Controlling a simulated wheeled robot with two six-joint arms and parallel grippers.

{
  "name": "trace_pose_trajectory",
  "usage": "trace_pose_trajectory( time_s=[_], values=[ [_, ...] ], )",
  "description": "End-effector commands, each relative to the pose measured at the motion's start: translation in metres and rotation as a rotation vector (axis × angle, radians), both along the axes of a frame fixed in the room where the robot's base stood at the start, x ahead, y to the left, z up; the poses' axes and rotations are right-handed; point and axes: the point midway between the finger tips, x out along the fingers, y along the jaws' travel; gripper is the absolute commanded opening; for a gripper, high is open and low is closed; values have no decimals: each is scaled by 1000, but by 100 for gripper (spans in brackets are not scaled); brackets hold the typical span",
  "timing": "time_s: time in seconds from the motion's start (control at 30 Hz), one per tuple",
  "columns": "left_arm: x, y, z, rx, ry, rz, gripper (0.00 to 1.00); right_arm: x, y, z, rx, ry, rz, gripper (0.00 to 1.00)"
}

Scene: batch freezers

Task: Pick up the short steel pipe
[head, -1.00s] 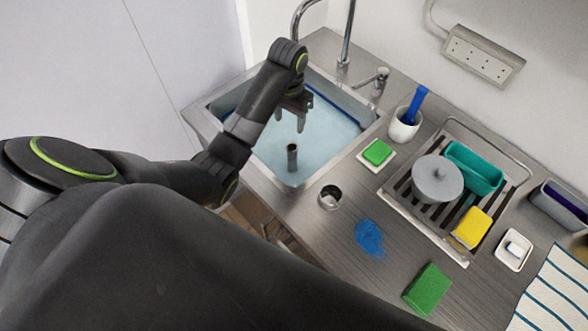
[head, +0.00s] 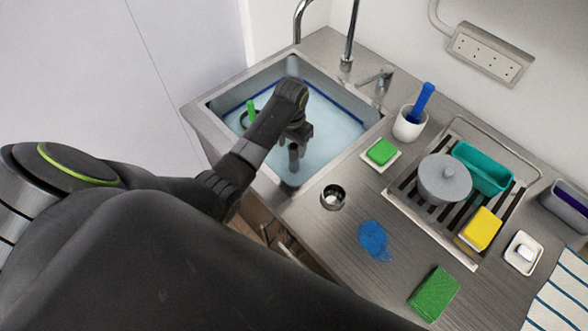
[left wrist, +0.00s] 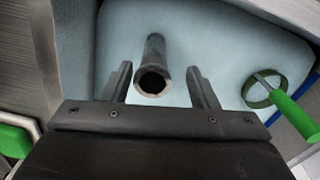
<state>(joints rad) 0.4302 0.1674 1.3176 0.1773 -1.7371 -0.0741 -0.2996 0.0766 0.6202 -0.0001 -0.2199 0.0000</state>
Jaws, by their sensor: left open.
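The short steel pipe (head: 294,157) is a dark grey hollow tube standing upright in the sink (head: 326,145). In the left wrist view the pipe (left wrist: 154,64) shows its open end towards me, in the space between the two fingers. My left gripper (head: 299,134) is just above the pipe's top in the head view, pointing down into the sink. In the left wrist view the left gripper (left wrist: 158,74) is open, with a finger on each side of the pipe and a visible gap to both. My right gripper is not in view.
A green-handled ring tool (head: 251,108) lies in the sink left of my gripper. A faucet (head: 349,40) rises behind the sink. On the counter are a small steel cup (head: 333,197), a green sponge (head: 434,293) and a dish rack (head: 428,226). The sink's rim surrounds my gripper.

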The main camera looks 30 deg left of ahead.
Motion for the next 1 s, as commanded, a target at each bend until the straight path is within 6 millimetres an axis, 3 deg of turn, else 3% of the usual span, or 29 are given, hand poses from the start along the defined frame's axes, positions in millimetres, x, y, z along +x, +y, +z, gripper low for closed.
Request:
trace_pose_trajectory(
  time_s=[0.4, 0.73, 1.0],
  values=[
    [-2, -7, -45, 0, 3, 0, 54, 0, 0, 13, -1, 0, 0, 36],
    [-2, -7, -51, 0, 0, 0, 54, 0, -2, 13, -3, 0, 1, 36],
    [-2, -7, -50, 0, 0, 0, 21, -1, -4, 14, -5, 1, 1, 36]
  ],
)
